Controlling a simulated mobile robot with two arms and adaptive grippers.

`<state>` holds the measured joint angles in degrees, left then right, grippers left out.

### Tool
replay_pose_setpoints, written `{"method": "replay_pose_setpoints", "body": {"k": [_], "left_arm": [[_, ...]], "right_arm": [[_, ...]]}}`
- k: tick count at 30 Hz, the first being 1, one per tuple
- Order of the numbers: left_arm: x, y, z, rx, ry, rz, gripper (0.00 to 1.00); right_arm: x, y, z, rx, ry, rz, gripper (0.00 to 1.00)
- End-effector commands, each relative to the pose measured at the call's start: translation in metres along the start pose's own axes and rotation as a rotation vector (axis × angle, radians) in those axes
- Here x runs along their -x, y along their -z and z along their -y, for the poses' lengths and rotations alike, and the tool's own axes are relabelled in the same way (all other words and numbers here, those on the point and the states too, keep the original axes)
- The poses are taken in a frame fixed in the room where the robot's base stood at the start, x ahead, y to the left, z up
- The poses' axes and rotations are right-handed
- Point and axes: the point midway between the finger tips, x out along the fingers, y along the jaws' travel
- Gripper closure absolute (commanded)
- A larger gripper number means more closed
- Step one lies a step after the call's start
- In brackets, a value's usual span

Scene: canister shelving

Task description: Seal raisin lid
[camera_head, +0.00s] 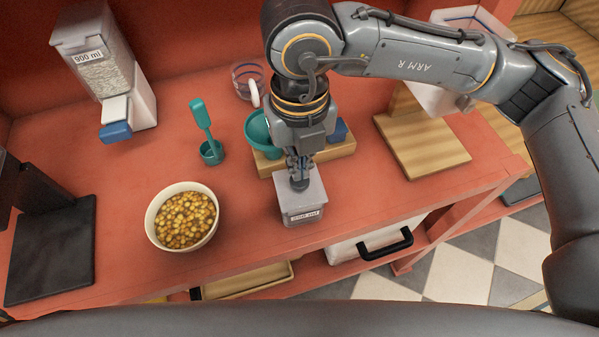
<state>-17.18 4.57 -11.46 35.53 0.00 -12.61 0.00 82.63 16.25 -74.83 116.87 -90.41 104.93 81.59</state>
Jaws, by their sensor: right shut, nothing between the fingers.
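The raisin canister (301,209) stands upright on the red counter near its front edge. It is a small box with a label on its front, and its grey lid (313,190) is on top. My right gripper (299,184) points straight down at the middle of the lid, its fingers shut with nothing between them. The fingertips are at or very near the lid's top; whether they press on it is hard to tell. My left gripper is not in view. A white bowl of golden raisins (184,219) stands to the left of the canister.
A wooden block (265,166) with a teal funnel (257,130) stands right behind the canister. A dispenser (103,70) is at the back left, a dark scale plate (50,252) at the left. A wooden board (424,143) lies right.

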Motion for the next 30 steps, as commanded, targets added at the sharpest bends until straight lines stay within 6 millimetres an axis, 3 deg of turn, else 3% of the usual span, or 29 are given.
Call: {"method": "replay_pose_setpoints", "body": {"k": [21, 30], "left_arm": [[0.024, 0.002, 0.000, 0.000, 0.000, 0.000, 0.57], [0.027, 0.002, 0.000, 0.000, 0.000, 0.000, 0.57]], "right_arm": [[0.061, -0.001, 0.000, 0.000, -0.001, 0.002, 1.00], [0.070, 0.000, 0.000, 0.000, -0.001, 0.001, 1.00]]}}
